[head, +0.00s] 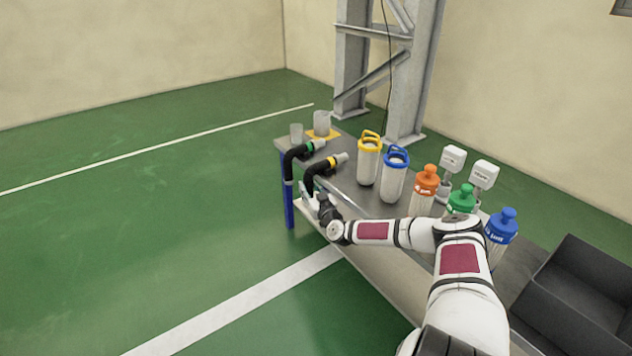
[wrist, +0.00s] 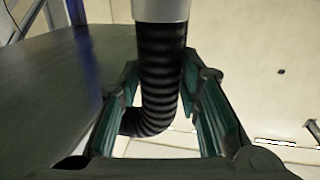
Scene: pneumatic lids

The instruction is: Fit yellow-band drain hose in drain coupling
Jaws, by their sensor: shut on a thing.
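The yellow-band drain hose (head: 317,168) is black with a yellow band and a pale grey end over the tabletop. It bends down at the table's left edge. My gripper (head: 314,194) is at its lower part. In the wrist view the black ribbed hose (wrist: 160,65) runs down from a grey cylinder (wrist: 161,9) and bends left. The teal fingers of my gripper (wrist: 164,80) stand on both sides of it, shut on the hose. I cannot tell which part is the drain coupling; the grip point is small in the head view.
A green-band hose (head: 294,157) bends over the same edge just behind. Yellow (head: 369,164) and blue (head: 393,180) canisters, and orange (head: 426,182), green (head: 460,199) and blue-capped (head: 500,227) bottles stand on the table. A dark bin (head: 572,308) is at right. Floor at left is clear.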

